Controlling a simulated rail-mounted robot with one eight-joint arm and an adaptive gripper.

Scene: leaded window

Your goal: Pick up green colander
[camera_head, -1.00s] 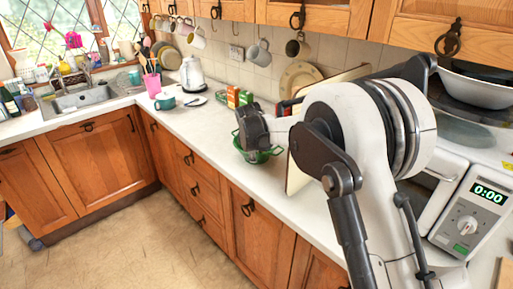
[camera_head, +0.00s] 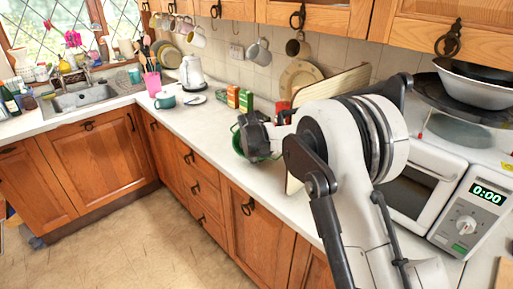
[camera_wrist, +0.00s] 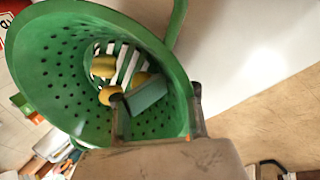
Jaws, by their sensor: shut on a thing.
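The green colander (camera_wrist: 48,62) fills the upper left of the wrist view, its open mouth tilted toward the camera. Several yellow round things (camera_wrist: 104,67) show inside it. My gripper (camera_wrist: 176,108) is shut on the colander's wall, with one finger inside the bowl and the other outside. In the head view the colander (camera_head: 236,142) sits at the worktop, mostly hidden behind my gripper (camera_head: 256,138). I cannot tell whether its base touches the worktop.
Small green and orange cartons (camera_head: 240,97) stand just behind the colander. A wooden board (camera_head: 330,88) leans by the wall, and the microwave (camera_head: 425,190) stands to the right. A teal mug (camera_head: 165,101) and a white kettle (camera_head: 192,74) are further left. The floor in front is clear.

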